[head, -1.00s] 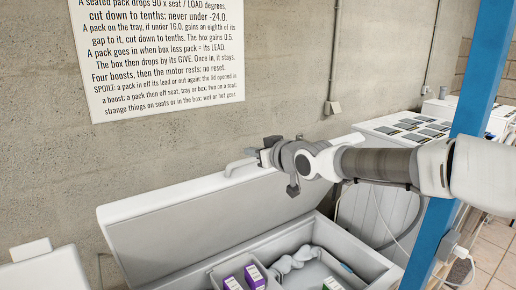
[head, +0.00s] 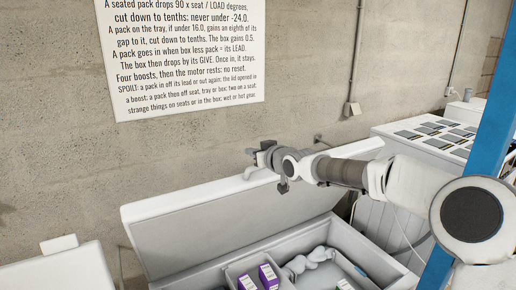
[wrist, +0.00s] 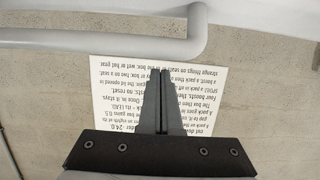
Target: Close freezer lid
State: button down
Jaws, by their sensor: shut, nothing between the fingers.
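The freezer lid (head: 220,226) stands raised and tilted back toward the wall, and the freezer (head: 372,246) is open below it. The lid handle (head: 256,170) is a light bar at the lid's upper edge, partly hidden behind my gripper (head: 264,156). In the wrist view the handle (wrist: 120,42) crosses the top as a grey bar with a bent right end. My gripper (wrist: 160,72) has its fingers together and empty there, pointing toward the bar with a small gap in the picture. I cannot tell whether they touch.
Purple packs (head: 269,276) sit in a compartment inside the freezer, beside a grey lumpy thing (head: 308,262). A blue post (head: 490,140) stands at the right. A wall sign (head: 185,55) hangs behind. A white bench with dark tiles (head: 430,135) stands at the back right.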

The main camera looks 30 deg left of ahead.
jog(key=shift+s+d+f, duration=0.2)
jog(key=shift+d, duration=0.25)
jog(key=shift+s+d+f, duration=0.15)
jog(key=shift+d+f, duration=0.05)
jog(key=shift+d, duration=0.25)
jog(key=shift+s+d+f+p, duration=0.25)
jog(key=shift+d+f+p, duration=0.05)
jog(key=shift+d+f, duration=0.25)
jog(key=shift+f, duration=0.15)
